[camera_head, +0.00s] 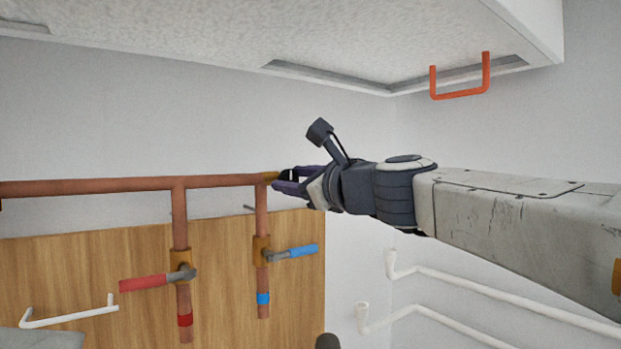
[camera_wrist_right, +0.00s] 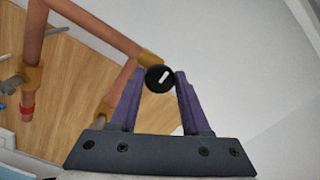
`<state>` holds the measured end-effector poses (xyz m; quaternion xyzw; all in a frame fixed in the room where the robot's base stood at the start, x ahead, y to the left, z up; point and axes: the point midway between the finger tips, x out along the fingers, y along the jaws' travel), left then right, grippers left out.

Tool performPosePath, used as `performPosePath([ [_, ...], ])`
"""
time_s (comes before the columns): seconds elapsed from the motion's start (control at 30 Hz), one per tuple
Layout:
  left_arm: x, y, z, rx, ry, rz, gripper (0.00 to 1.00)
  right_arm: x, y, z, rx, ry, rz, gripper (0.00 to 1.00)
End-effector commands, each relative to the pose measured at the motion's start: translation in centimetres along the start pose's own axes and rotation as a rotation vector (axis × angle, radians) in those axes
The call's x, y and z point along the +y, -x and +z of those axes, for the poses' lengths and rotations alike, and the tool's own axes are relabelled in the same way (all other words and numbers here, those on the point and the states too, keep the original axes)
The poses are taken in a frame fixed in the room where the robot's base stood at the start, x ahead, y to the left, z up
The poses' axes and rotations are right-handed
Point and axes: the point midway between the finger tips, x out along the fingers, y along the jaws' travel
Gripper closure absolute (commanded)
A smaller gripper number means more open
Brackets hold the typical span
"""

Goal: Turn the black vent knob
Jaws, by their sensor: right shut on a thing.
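The black vent knob (camera_wrist_right: 159,78) is round with a white mark on its face, at the end of the copper pipe. In the right wrist view it sits between the fingertips of my right gripper (camera_wrist_right: 160,80). In the head view the knob (camera_head: 288,174) shows as a small dark shape at the right end of the pipe, partly hidden by the purple fingers. My right gripper (camera_head: 287,180) reaches it from the right and is shut on it. My left gripper does not show.
The copper pipe (camera_head: 100,186) runs across the left, with a red-handled valve (camera_head: 145,283) and a blue-handled valve (camera_head: 300,252) below. A wooden board (camera_head: 80,262) stands behind. White pipes (camera_head: 470,285) are at lower right. An orange handle (camera_head: 460,94) hangs from the ceiling panel.

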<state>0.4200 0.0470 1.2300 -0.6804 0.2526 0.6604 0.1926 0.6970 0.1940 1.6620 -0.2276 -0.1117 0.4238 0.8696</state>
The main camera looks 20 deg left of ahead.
Motion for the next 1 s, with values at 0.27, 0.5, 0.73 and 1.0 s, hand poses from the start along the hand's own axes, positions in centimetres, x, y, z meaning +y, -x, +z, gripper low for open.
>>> performPosePath([
  [0.27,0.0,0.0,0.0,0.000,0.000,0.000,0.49,0.0,0.0,0.1,-0.002,-0.007,-0.001,1.00],
  [0.5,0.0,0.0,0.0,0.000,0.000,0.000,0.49,0.0,0.0,0.1,-0.001,-0.006,0.000,0.24],
  [0.73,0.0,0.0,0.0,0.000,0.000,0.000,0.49,0.0,0.0,0.0,0.000,-0.005,0.001,0.24],
  [1.0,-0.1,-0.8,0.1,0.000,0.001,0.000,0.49,0.1,2.1,-0.1,-0.002,-0.004,-0.002,0.24],
])
